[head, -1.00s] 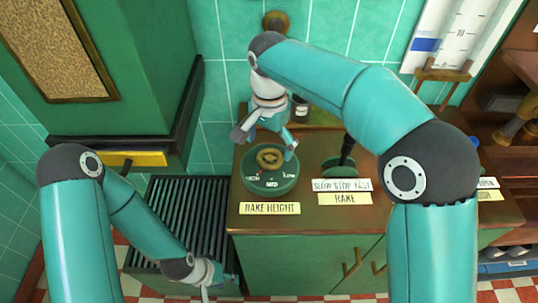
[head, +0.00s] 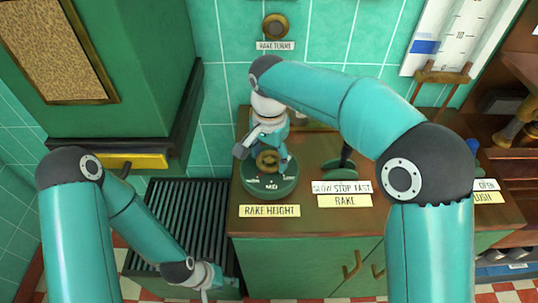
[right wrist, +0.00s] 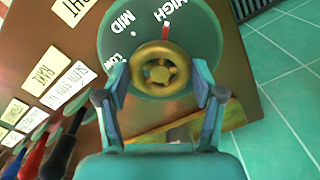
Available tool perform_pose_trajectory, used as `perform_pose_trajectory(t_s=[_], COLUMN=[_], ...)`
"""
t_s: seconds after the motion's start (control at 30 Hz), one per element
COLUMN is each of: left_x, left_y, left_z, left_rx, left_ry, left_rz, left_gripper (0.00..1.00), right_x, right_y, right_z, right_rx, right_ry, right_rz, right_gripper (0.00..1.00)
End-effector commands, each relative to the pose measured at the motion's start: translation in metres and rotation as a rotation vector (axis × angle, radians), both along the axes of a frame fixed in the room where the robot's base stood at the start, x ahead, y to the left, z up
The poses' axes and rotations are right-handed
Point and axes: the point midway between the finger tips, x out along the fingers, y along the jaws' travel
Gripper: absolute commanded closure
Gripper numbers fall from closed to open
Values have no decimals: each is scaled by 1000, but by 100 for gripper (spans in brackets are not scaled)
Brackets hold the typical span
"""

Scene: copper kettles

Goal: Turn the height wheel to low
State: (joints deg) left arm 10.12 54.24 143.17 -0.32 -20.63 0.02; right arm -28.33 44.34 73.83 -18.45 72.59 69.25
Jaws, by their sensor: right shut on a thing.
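The height wheel (head: 268,160) is a small brass ring on a round green dial (head: 283,186) above the label RAKE HEIGHT (head: 269,211). In the right wrist view the wheel (right wrist: 160,70) sits on the dial (right wrist: 203,28) marked HIGH, MID and LOW. A red pointer (right wrist: 166,30) stands by HIGH. My right gripper (right wrist: 160,95) is shut on the wheel, a finger at each side; it also shows in the head view (head: 265,150) over the dial, hiding part of it. My left gripper (head: 205,283) hangs low over the dark grille, its fingers unclear.
A RAKE lever (head: 345,160) with a SLOW STOP FAST plate (head: 341,187) stands right of the dial on the brown cabinet top. A slatted dark grille (head: 190,220) lies left of the cabinet. A RAKE TURNS label (head: 275,45) is on the tiled wall.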

Motion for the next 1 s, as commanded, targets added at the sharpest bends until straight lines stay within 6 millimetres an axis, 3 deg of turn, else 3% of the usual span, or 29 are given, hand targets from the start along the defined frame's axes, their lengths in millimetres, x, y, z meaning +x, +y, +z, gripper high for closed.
perform_pose_trajectory(t_s=[0.47, 1.0], left_x=[0, 0], left_y=[0, 0], left_z=[7, 29], left_rx=[0, 0], left_ry=[0, 0], left_rz=[0, 0], left_gripper=[60, 60], right_x=[0, 0], right_y=[0, 0], right_z=[2, 3], right_rx=[2, 3], right_ry=[-1, -1], right_rz=[99, 555], right_gripper=[68, 68])
